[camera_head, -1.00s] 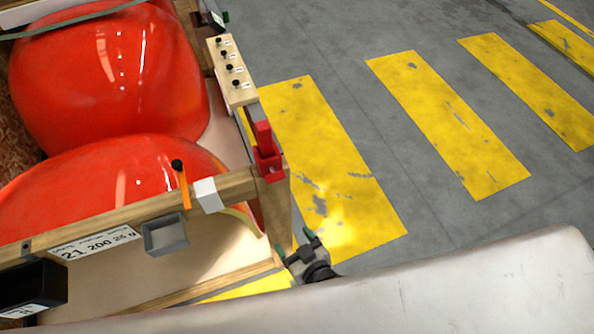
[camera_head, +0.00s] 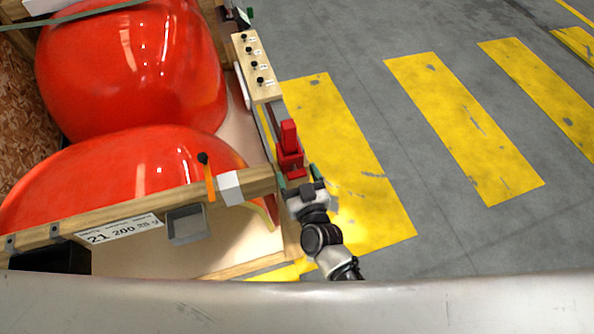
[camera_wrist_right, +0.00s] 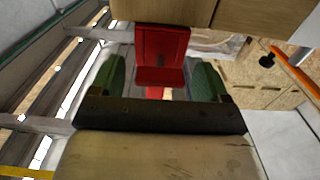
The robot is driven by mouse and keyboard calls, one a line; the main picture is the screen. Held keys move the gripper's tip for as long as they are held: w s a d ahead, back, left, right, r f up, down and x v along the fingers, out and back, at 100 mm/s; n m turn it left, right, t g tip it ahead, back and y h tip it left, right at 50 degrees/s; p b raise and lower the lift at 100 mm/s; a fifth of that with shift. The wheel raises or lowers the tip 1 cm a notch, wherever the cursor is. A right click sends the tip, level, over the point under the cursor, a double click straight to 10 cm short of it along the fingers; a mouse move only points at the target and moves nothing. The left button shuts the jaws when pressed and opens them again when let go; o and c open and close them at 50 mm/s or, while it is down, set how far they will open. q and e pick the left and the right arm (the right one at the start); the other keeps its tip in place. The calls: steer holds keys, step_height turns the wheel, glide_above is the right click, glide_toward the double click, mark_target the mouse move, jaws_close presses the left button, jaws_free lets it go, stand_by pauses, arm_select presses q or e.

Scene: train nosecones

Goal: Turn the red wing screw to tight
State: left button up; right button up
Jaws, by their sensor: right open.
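The red wing screw (camera_head: 289,150) sits at the right corner of the wooden crate in the head view, with an upright red block on a wider red base. In the right wrist view the red part (camera_wrist_right: 162,45) shows ahead of and between my two green fingertips. My right gripper (camera_head: 298,179) is open, just below the red part in the head view. In the wrist view its fingers (camera_wrist_right: 160,80) stand apart on either side, and I see no contact. The far side of the red part is hidden. My left gripper is not in view.
The wooden crate (camera_head: 255,183) holds two large red nosecones (camera_head: 130,75). An orange stick with a black knob (camera_head: 208,180), a white block (camera_head: 230,187) and a grey box (camera_head: 186,224) are at its front rail. A board with black knobs (camera_head: 257,68) lies behind. Striped floor to the right is clear.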

steer(key=shift+w+a, duration=0.1)
steer(key=shift+w, duration=0.25)
steer(key=c, duration=0.9)
steer(key=shift+c, duration=0.2)
